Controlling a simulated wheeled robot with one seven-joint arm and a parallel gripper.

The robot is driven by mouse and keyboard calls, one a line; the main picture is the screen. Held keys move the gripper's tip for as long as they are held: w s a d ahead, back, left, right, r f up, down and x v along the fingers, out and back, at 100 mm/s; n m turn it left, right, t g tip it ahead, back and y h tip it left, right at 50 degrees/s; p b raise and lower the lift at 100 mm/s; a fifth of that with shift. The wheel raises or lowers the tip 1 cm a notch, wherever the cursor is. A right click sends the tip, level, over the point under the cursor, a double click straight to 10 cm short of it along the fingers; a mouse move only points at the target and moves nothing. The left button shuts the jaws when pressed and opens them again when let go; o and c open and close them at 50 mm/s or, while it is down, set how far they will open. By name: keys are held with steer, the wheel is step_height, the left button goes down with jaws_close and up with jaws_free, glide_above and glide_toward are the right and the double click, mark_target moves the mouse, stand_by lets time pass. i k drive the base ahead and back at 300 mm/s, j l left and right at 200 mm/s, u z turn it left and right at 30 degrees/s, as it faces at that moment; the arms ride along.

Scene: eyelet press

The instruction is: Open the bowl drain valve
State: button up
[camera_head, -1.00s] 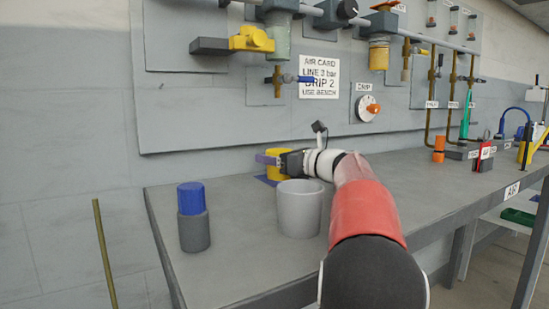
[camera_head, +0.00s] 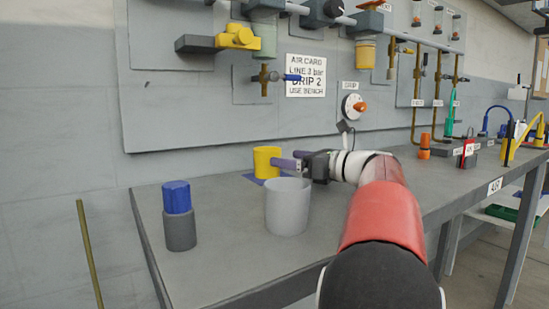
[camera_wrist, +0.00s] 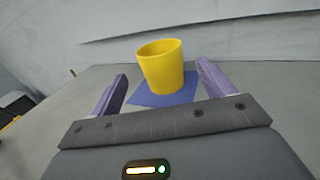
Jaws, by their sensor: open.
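A brass valve (camera_head: 264,77) with a blue lever (camera_head: 291,77) is on the wall panel, below a greenish clear bowl (camera_head: 264,42). Its lever points right, across the pipe line. A yellow cup (camera_head: 266,160) stands upright on a blue mat on the bench; it also shows in the wrist view (camera_wrist: 162,72). My gripper (camera_head: 287,159) is open and empty, low over the bench, to the right of the cup. In the wrist view its purple fingers (camera_wrist: 162,80) point toward the cup, which stands just beyond them. The valve is outside the wrist view.
A grey round container (camera_head: 287,208) stands in front of my gripper. A blue-topped grey cylinder (camera_head: 178,215) stands near the bench's left edge. A white sign (camera_head: 306,75) and a dial with an orange knob (camera_head: 354,106) are on the panel. The air between bench and valve is clear.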

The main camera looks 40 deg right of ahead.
mark_target(273, 77)
steer(key=k+l, duration=0.25)
steer(key=k, duration=0.2)
steer(key=k+l, duration=0.25)
steer(key=k, duration=0.25)
steer(key=k+l, duration=0.25)
steer(key=k, duration=0.2)
